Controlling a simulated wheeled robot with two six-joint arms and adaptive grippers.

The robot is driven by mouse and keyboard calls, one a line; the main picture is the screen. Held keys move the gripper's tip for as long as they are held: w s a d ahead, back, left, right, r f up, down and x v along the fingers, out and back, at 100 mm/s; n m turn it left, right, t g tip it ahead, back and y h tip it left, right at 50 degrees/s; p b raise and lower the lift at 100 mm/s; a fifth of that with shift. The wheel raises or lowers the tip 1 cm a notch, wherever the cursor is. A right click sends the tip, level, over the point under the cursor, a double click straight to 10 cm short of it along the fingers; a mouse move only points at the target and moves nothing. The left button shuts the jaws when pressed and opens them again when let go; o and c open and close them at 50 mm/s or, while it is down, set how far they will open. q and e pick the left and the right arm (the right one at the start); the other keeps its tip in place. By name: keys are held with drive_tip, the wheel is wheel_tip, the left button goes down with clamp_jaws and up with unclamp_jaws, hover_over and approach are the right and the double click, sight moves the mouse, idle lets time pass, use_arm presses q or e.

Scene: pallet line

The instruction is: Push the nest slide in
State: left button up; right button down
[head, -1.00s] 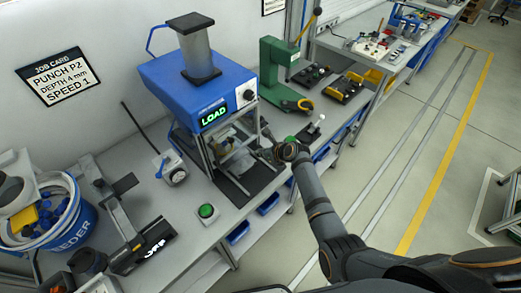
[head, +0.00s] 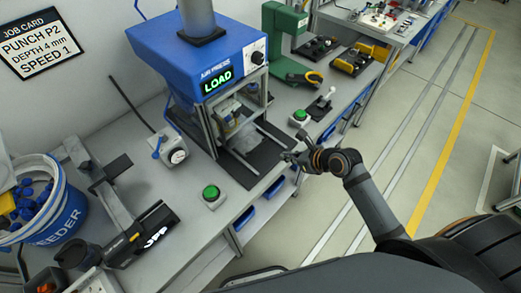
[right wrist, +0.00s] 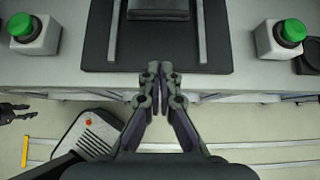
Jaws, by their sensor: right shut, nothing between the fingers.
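The blue air press (head: 205,60) shows LOAD on its display. The nest slide (head: 230,122) is partly hidden by the press frame and sits between its posts, under the head. Its two bare rails (head: 262,142) run forward over a dark base plate (head: 256,166). The right wrist view shows the slide's dark front edge (right wrist: 158,10) between the rails at the top. My right gripper (head: 288,156) is shut and empty, just in front of the base plate and apart from the slide. At the left edge of the right wrist view, my left gripper (right wrist: 18,111) shows small.
Green buttons stand left (head: 211,193) and right (head: 299,117) of the base plate. A gauge box (head: 172,149) is left of the press. A green hand press (head: 287,40) stands behind right.

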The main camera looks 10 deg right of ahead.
sight(248, 140)
drive_tip(key=x, duration=0.8)
drive_tip(key=shift+w+a+f, duration=0.2)
drive_tip(key=shift+w+a, duration=0.1)
drive_tip(key=w+a, duration=0.1)
drive_tip(key=w, duration=0.2)
drive_tip(key=shift+a+f+p, duration=0.25)
drive_tip(key=shift+a+p, duration=0.1)
drive_tip(key=shift+a, duration=0.05)
drive_tip(key=shift+w+a+f, duration=0.1)
drive_tip(key=shift+w+a, duration=0.2)
drive_tip(key=shift+w, duration=0.1)
use_arm(q)
drive_tip(key=shift+d+r, duration=0.25)
drive_tip(key=shift+r, duration=0.1)
use_arm(e)
drive_tip(key=w+a, duration=0.1)
drive_tip(key=w+p, duration=0.1)
drive_tip(key=w, duration=0.1)
drive_tip(key=w+a+p, duration=0.1)
drive_tip(key=shift+w+a+r, duration=0.2)
drive_tip(key=shift+w+a, duration=0.05)
drive_tip(key=shift+a, duration=0.15)
drive_tip(key=shift+w+a+f, duration=0.1)
drive_tip(key=shift+w, duration=0.05)
use_arm(q)
drive_tip(key=shift+r, duration=0.9)
drive_tip(key=shift+s, duration=0.1)
